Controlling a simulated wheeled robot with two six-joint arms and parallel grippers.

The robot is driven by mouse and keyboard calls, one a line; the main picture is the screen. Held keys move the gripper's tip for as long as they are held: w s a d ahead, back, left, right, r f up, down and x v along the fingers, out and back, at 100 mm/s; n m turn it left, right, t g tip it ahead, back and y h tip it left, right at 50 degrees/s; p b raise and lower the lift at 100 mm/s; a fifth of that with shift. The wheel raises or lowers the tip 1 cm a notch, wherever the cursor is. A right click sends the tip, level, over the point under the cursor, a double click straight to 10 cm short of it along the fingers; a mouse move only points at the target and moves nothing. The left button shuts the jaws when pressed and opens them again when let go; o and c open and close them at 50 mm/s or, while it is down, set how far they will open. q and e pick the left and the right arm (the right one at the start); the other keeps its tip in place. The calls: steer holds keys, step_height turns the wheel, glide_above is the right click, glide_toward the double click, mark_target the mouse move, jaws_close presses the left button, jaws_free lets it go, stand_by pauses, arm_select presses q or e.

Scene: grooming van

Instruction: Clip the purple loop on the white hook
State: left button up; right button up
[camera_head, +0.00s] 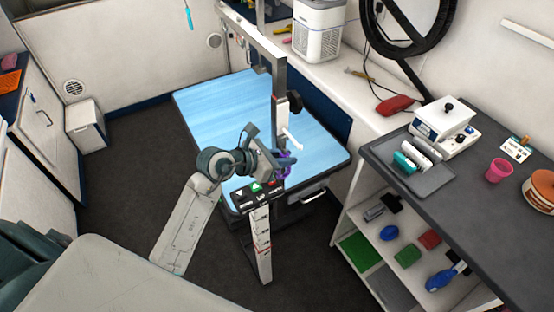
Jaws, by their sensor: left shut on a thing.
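My left gripper (286,158) reaches in from the lower left and is shut on the purple loop (285,172), which shows partly around and below the fingertips. The white hook (291,139) sticks out to the right from the grey upright post (279,80) at the blue table. The hook is just above and slightly right of the gripper. The loop is apart from the hook as far as I can tell, though the gripper hides part of it. My right gripper is not in view.
The blue grooming table (225,100) lies behind the post. A control panel (259,193) with buttons sits just below the gripper. A grey counter (470,205) with a tray (423,178), pink cup (498,170) and white device (443,122) stands at the right, above open shelves.

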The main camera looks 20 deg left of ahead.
arm_select(q)
steer(key=shift+w+d, duration=0.6)
steer(key=shift+w, duration=0.2)
steer(key=shift+w+d+f+b, duration=0.15)
steer(key=shift+f+b, duration=0.15)
steer(key=shift+f, duration=0.05)
steer(key=shift+w+d+f+b, duration=0.1)
steer(key=shift+w+f+b, duration=0.05)
steer(key=shift+f+b, duration=0.15)
steer(key=shift+f, duration=0.1)
steer(key=o, duration=0.9)
